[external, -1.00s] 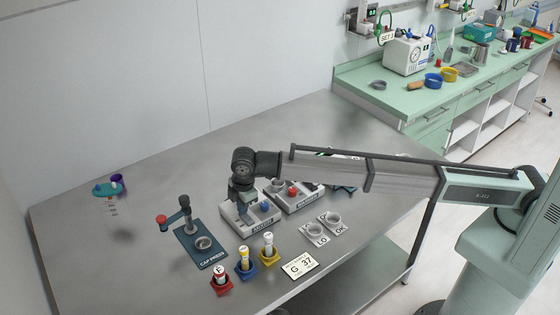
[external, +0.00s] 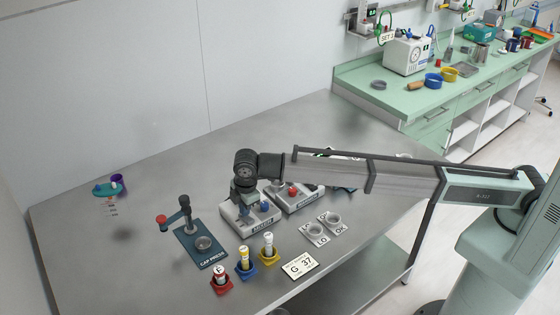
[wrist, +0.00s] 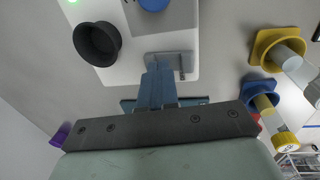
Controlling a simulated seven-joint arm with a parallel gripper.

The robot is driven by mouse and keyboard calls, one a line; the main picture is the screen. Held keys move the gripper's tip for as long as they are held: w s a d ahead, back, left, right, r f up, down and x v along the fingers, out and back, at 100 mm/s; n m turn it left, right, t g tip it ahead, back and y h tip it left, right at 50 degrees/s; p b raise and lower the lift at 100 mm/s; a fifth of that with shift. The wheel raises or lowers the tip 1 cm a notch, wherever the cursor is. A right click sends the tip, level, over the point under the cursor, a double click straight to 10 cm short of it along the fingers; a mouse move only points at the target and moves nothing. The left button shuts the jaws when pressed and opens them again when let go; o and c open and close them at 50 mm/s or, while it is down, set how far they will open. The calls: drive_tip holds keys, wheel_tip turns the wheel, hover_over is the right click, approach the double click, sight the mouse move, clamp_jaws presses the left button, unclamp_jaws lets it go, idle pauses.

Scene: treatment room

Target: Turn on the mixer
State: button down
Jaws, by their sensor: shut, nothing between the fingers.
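A white box-shaped device (external: 262,221) with a blue knob (external: 265,206) stands on the steel table; its front label is too small to read. A similar device (external: 305,203) with a red knob (external: 292,190) stands behind it to the right. I cannot tell by label which is the mixer. My gripper (external: 244,213) is shut and empty, pointing down at the left part of the blue-knob device. In the wrist view its fingertips (wrist: 158,66) are at a grey plate with a small pin (wrist: 180,64) on the device's edge; contact is unclear. A black cup (wrist: 97,43) and a green light (wrist: 72,1) also show on this device.
The cap press (external: 190,235) stands to the left. Red (external: 221,283), blue (external: 245,268) and yellow (external: 268,255) holders with tubes stand in front. A G 37 card (external: 299,265) and two round dishes on plates (external: 317,232) lie to the right. The table's left part is mostly clear.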

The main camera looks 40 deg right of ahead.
drive_tip(key=shift+r, duration=0.1)
wheel_tip(320, 180, up, 14)
drive_tip(key=w, duration=0.2)
idle(0.6)
drive_tip(key=shift+f, duration=0.2)
